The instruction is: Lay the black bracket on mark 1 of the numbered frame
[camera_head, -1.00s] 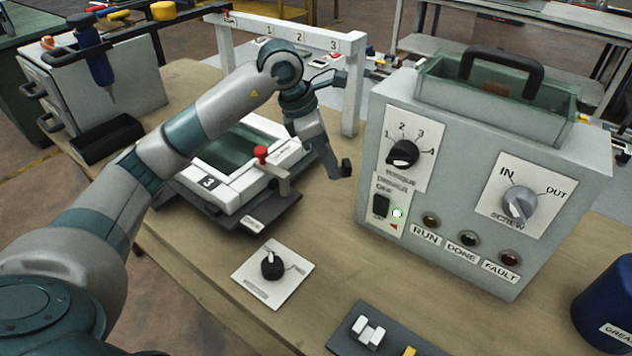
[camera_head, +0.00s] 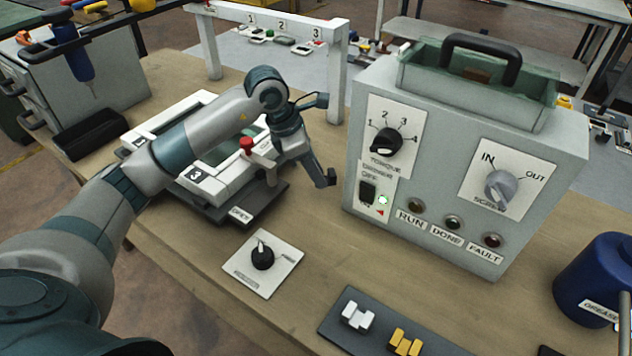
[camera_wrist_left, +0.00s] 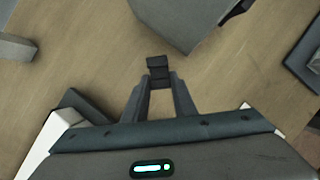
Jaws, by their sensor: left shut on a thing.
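The small black bracket (camera_head: 327,178) is held at the tips of my left gripper (camera_head: 318,172), above the table between the white frame and the grey control box. In the left wrist view the bracket (camera_wrist_left: 158,69) sits between the two fingertips (camera_wrist_left: 158,82). The white rectangular frame (camera_head: 205,186) lies on a dark base at the left, with a "3" label on its near corner; my left arm covers part of it. My right gripper is not in view.
The grey control box (camera_head: 440,170) stands close right of my left gripper. A dark tray (camera_head: 385,345) with white (camera_head: 357,317) and yellow (camera_head: 405,342) parts lies in front. A dial plate (camera_head: 262,262) lies left of it. A white gantry (camera_head: 335,70) numbered 1 to 3 stands behind.

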